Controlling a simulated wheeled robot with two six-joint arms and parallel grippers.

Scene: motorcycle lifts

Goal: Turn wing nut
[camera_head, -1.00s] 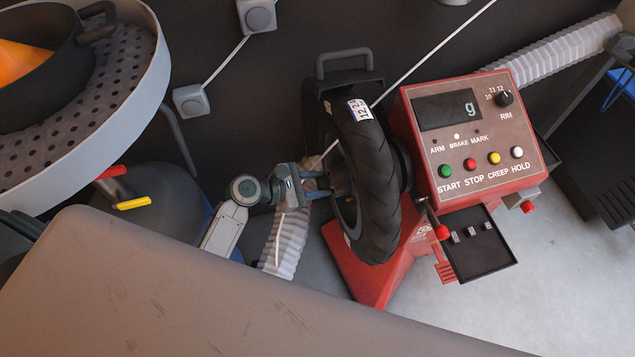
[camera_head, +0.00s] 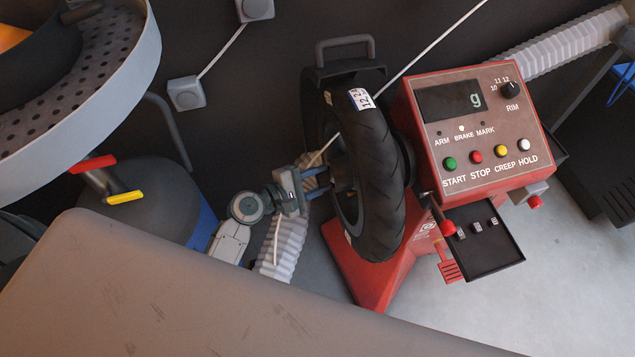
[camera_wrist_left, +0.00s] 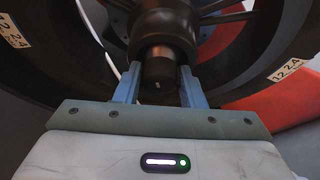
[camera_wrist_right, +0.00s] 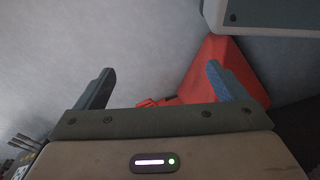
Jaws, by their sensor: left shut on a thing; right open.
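The wheel (camera_head: 378,190) is mounted upright on the red balancer (camera_head: 480,140). My left gripper (camera_head: 326,180) comes in from the left at the wheel's hub. In the left wrist view its two blue fingers (camera_wrist_left: 160,82) are on either side of a dark round piece on the shaft, which I take to be the wing nut (camera_wrist_left: 160,70); its wings cannot be made out. The left gripper is shut on it. My right gripper (camera_wrist_right: 160,80) is open and empty in its wrist view, with grey floor and a red part beyond. It is not visible in the head view.
A black tray (camera_head: 485,240) with small weights juts from the balancer's front. A grey surface (camera_head: 200,290) fills the lower left. A round perforated basin (camera_head: 110,130) and a blue-grey drum (camera_head: 160,195) stand left. A ribbed hose (camera_head: 285,245) runs below my left gripper.

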